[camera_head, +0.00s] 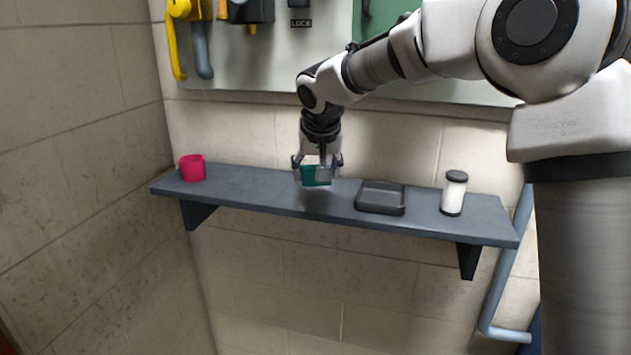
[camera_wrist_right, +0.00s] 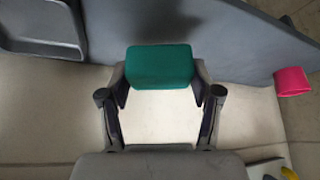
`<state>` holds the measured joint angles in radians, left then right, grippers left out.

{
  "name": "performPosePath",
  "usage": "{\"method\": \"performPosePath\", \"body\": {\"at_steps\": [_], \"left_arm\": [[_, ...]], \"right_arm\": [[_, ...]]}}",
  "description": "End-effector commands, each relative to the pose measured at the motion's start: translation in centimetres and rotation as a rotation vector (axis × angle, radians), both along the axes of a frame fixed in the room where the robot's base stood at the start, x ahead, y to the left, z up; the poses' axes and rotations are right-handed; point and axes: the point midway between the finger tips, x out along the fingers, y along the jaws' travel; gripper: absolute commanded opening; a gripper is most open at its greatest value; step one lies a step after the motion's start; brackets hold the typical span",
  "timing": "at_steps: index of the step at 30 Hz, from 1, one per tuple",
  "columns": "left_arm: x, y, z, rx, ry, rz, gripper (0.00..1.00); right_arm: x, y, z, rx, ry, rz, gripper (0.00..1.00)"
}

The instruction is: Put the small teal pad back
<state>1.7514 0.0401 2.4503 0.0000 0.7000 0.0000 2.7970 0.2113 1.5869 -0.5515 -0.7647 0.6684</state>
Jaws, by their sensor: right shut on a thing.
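The small teal pad (camera_head: 313,175) is between the fingers of my right gripper (camera_head: 318,164), at the shelf's left-middle part in the head view. In the right wrist view the teal pad (camera_wrist_right: 160,65) sits between the two fingertips of my right gripper (camera_wrist_right: 161,85), which is shut on it. I cannot tell whether the pad touches the shelf (camera_head: 240,185) or is just above it. My left gripper is not in view.
On the shelf, a pink cup (camera_head: 192,168) stands at the left end. A dark shallow tray (camera_head: 381,198) lies right of my gripper, and a white jar with a dark lid (camera_head: 454,193) stands further right. A board with hanging tools (camera_head: 260,65) is on the wall above.

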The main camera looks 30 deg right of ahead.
Motion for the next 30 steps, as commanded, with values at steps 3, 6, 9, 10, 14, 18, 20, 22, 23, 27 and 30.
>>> {"method": "performPosePath", "body": {"at_steps": [3, 6, 9, 10, 14, 18, 20, 22, 23, 27, 30], "left_arm": [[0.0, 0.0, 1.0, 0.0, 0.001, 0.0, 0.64], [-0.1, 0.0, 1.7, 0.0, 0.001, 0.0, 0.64], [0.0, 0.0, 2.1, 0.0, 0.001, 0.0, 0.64], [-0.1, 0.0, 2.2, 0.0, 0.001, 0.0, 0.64], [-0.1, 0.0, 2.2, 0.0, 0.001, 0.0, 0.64], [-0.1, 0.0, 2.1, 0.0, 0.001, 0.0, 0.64], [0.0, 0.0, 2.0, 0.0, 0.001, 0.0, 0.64], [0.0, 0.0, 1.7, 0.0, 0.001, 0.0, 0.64], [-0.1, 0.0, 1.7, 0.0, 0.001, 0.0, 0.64], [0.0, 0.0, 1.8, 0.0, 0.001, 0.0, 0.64], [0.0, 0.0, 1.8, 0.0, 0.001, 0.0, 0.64]], "right_arm": [[1.5, -0.9, 0.1, 0.0, 0.001, 0.0, 0.36], [2.7, -1.6, 0.0, 0.0, 0.001, -0.001, 0.36], [2.3, -1.4, -2.3, 0.0, 0.006, 0.002, 0.36], [2.4, -1.4, -2.8, 0.0, 0.004, 0.001, 0.36], [2.4, -1.4, -3.8, 0.001, -0.001, 0.002, 0.36], [2.4, -1.4, -3.8, 0.0, -0.001, 0.001, 0.36], [2.4, -1.4, -4.0, 0.001, 0.0, 0.001, 0.36], [2.4, -1.4, -4.3, 0.0, 0.0, 0.001, 0.36], [2.4, -1.4, -4.3, 0.0, 0.0, 0.001, 0.67], [2.4, -1.4, -4.1, 0.0, 0.0, 0.001, 0.89], [2.4, -1.4, -4.1, 0.0, 0.0, 0.001, 0.89]]}}
